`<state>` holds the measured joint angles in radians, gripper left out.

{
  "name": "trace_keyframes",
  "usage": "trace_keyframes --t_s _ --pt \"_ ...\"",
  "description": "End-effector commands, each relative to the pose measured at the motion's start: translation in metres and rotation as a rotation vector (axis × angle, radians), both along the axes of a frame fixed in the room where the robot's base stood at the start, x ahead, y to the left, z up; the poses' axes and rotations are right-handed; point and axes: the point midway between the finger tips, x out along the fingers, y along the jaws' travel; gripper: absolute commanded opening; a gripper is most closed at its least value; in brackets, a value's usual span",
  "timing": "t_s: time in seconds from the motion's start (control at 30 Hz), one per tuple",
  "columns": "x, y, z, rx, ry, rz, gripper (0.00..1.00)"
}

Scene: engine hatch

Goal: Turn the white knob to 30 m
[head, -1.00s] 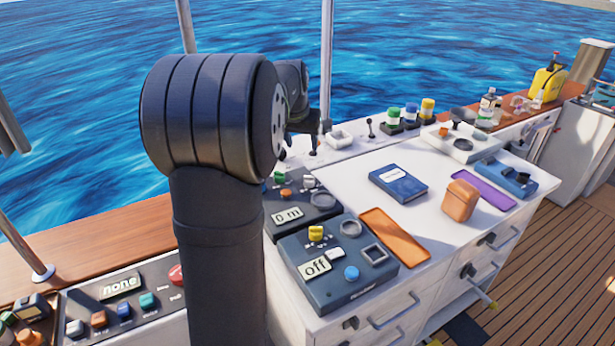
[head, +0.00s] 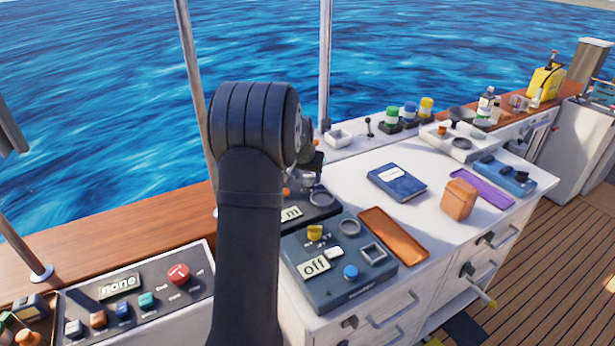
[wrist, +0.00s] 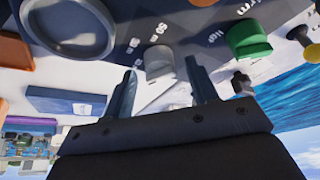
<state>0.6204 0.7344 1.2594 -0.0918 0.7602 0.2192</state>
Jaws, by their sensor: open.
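The white knob (wrist: 158,58) shows in the wrist view on a dark panel, with small printed marks such as "50 m" beside it. My gripper (wrist: 162,72) is open, with one finger on each side of the knob in the picture. I cannot tell whether either finger touches it. In the head view the white knob (head: 308,180) is just below my gripper (head: 312,168), partly covered by it. The panel's display (head: 291,213) is partly hidden by my arm; only an "m" reads clearly.
A green knob (wrist: 248,38) sits beside the white one. An orange knob (head: 287,192) and a round ring (head: 322,197) are on the same panel. A second panel reading "off" (head: 314,266) lies in front. A blue book (head: 397,182) lies to the right.

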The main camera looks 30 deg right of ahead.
Motion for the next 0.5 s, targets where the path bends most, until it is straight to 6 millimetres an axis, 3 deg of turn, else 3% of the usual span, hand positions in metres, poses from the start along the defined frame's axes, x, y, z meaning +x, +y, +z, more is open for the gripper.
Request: trace_keyframes --t_s 0.4,0.5 --pt "0.0025 -0.0027 -0.0085 -0.001 -0.001 0.0 0.53" --pt "0.0024 -0.0026 -0.0085 -0.001 -0.001 0.0 0.35"
